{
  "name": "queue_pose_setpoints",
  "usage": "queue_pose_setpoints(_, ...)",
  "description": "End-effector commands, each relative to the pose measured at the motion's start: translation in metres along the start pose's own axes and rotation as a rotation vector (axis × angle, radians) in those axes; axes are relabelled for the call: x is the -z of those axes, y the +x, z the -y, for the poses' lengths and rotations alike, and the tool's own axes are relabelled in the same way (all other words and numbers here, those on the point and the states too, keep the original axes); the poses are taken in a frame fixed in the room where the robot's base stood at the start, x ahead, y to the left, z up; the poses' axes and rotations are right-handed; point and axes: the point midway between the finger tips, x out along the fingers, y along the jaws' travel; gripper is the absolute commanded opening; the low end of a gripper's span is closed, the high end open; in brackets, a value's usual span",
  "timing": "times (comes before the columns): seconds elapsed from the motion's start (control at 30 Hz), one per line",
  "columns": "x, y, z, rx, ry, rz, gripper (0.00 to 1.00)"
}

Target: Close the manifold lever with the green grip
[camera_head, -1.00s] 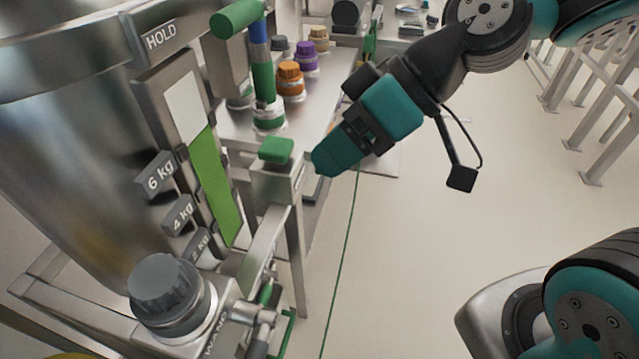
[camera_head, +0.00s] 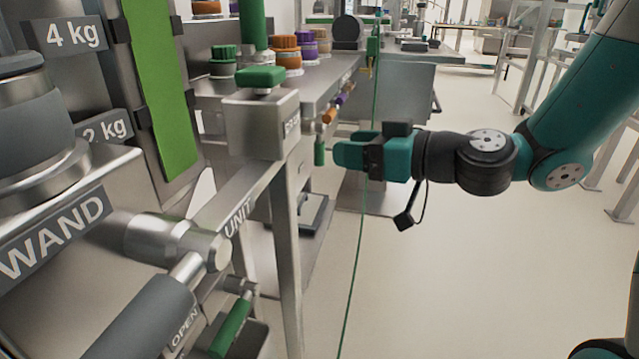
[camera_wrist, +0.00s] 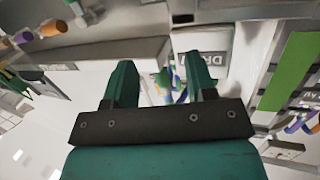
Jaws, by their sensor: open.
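In the head view, a small lever with a green grip (camera_head: 319,152) hangs downward under the bench edge. An orange grip (camera_head: 329,116) and a purple grip (camera_head: 342,99) show farther back along the same edge. My gripper (camera_head: 342,155) is level, pointing left, its tips just right of the green grip with a small gap. In the wrist view, my gripper (camera_wrist: 163,78) has its two teal fingers apart and no object clearly held. An orange grip (camera_wrist: 50,28) shows at the upper left there; I cannot clearly make out the green-grip lever.
A steel post with a green-topped box (camera_head: 262,120) stands left of the gripper. A second green handle (camera_head: 232,328) lies low by an OPEN label. Capped bottles (camera_head: 287,55) stand on the bench (camera_head: 330,80).

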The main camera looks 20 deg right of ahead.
Motion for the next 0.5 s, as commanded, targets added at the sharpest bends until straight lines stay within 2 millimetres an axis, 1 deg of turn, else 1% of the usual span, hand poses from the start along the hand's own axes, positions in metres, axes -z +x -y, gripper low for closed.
queue_pose_setpoints(0.03,-0.031,0.001,-0.015,-0.044,-0.001,-0.024,0.51)
queue_pose_setpoints(0.1,-0.048,0.000,-0.032,-0.103,-0.009,-0.058,0.51)
queue_pose_setpoints(0.2,-0.067,-0.004,-0.053,-0.180,-0.019,-0.095,0.51)
queue_pose_setpoints(0.33,-0.083,-0.009,-0.073,-0.253,-0.028,-0.124,0.51)
queue_pose_setpoints(0.4,-0.086,-0.012,-0.079,-0.277,-0.031,-0.133,0.51)
queue_pose_setpoints(0.5,-0.086,-0.011,-0.083,-0.291,-0.034,-0.137,0.51)
